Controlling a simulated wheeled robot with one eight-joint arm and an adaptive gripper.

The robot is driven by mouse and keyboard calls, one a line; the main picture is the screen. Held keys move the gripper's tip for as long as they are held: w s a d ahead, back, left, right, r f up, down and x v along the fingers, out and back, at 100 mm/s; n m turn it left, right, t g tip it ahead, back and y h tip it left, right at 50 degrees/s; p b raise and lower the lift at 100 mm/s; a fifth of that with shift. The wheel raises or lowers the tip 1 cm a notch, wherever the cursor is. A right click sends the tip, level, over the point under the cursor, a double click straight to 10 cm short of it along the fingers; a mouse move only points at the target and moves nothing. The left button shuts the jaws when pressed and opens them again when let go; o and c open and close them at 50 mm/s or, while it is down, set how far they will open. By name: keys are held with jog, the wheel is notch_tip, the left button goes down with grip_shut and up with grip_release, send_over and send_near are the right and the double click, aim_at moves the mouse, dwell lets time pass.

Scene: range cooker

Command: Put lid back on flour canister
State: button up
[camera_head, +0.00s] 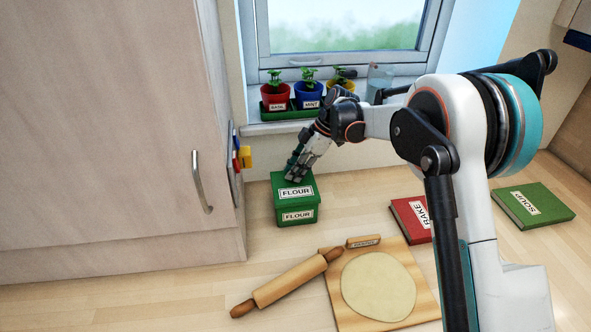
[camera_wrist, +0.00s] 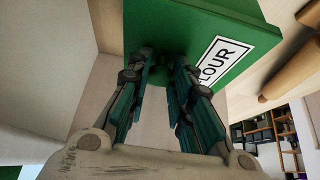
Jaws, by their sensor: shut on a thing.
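The green flour canister (camera_head: 299,217) stands on the wooden worktop beside the tall cupboard, with a FLOUR label on its front. Its green lid (camera_head: 309,183), also labelled FLOUR, is at the canister's top and looks roughly lined up with it. I cannot tell whether it is fully seated. My gripper (camera_head: 293,176) comes down from above onto the lid. In the wrist view, the lid (camera_wrist: 190,20) fills the top, and my gripper (camera_wrist: 160,60) is shut on its green knob, mostly hidden between the fingers. The canister's inside is hidden.
A rolling pin (camera_head: 285,284) and a board (camera_head: 418,300) with dough (camera_head: 378,285) lie in front. A red book (camera_head: 409,220) and green book (camera_head: 533,205) lie right. Potted herbs (camera_head: 307,94) stand on the sill behind. The cupboard (camera_head: 110,130) blocks the left.

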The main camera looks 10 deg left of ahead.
dwell(0.3)
jog(key=o, duration=1)
jog(key=shift+o, duration=0.4)
jog(key=o, duration=0.4)
jog(key=shift+o, duration=0.2)
jog(key=shift+r+p, duration=1.7)
jog(key=shift+r, duration=1.8)
